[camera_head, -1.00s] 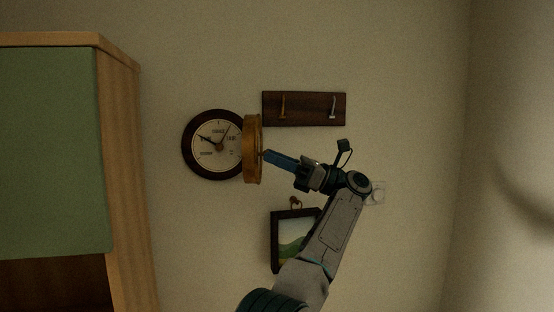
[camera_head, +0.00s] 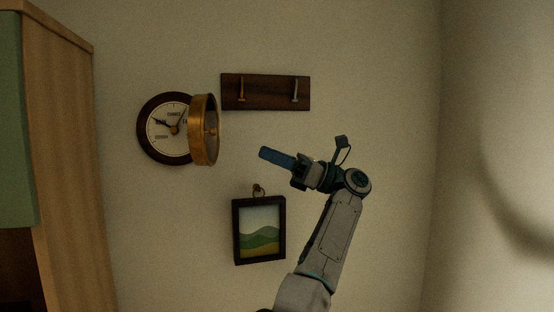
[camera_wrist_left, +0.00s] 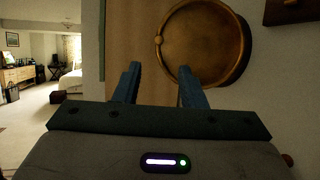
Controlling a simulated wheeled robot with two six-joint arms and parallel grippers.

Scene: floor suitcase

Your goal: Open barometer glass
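The barometer hangs on the wall with a dark round rim and a pale dial (camera_head: 164,128). Its brass-ringed glass cover (camera_head: 204,130) stands swung out from the dial, at the dial's right side, with a small knob on its face. In the left wrist view the cover (camera_wrist_left: 243,52) is a large brass ring beyond the fingers, with the knob at its left edge. My left gripper (camera_head: 264,154) is right of the cover and apart from it. In the left wrist view the gripper (camera_wrist_left: 159,84) has its blue fingers spread with nothing between them. My right gripper is out of view.
A dark hook rack (camera_head: 265,92) is on the wall above and right of the barometer. A framed landscape picture (camera_head: 259,231) hangs below. A wooden cabinet (camera_head: 62,130) stands at the left. Bare wall lies right of my arm.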

